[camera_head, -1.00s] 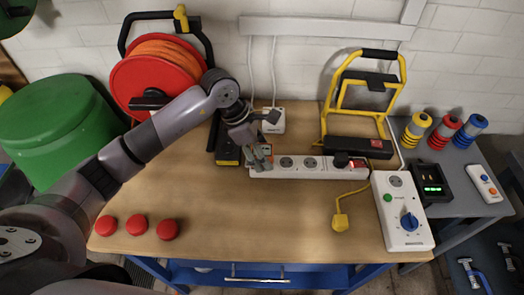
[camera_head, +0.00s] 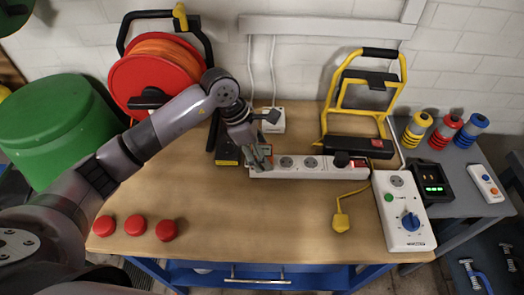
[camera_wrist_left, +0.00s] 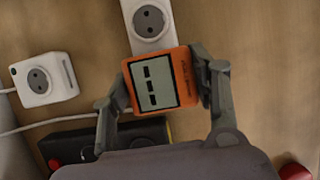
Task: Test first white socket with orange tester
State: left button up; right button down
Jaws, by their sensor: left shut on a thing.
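An orange tester (camera_wrist_left: 160,82) with a grey display is between the fingers of my left gripper (camera_wrist_left: 163,95), which is shut on it. It sits over the near end of the white power strip (camera_wrist_left: 153,25), covering that end; whether it is plugged in cannot be told. In the head view my left gripper (camera_head: 261,160) is at the left end of the power strip (camera_head: 297,172), and the tester is mostly hidden by the fingers. My right gripper is not in view.
A white single socket box (camera_head: 273,120) stands behind the gripper, and a black and yellow device (camera_head: 227,151) lies left of it. A yellow plug (camera_head: 341,222), a white control box (camera_head: 403,212) and red caps (camera_head: 135,225) are on the workbench. The bench's front middle is clear.

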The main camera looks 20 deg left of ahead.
pick_arm(q)
jog(key=shift+f+b, duration=0.4)
jog(key=shift+f, duration=0.1)
jog(key=o, duration=1.2)
jog(key=shift+c, duration=0.2)
jog(key=shift+r, duration=0.15)
jog(key=v, duration=1.1)
jog(key=shift+a+r, duration=0.25)
jog(key=shift+r, duration=0.1)
jog(key=shift+s, duration=0.1)
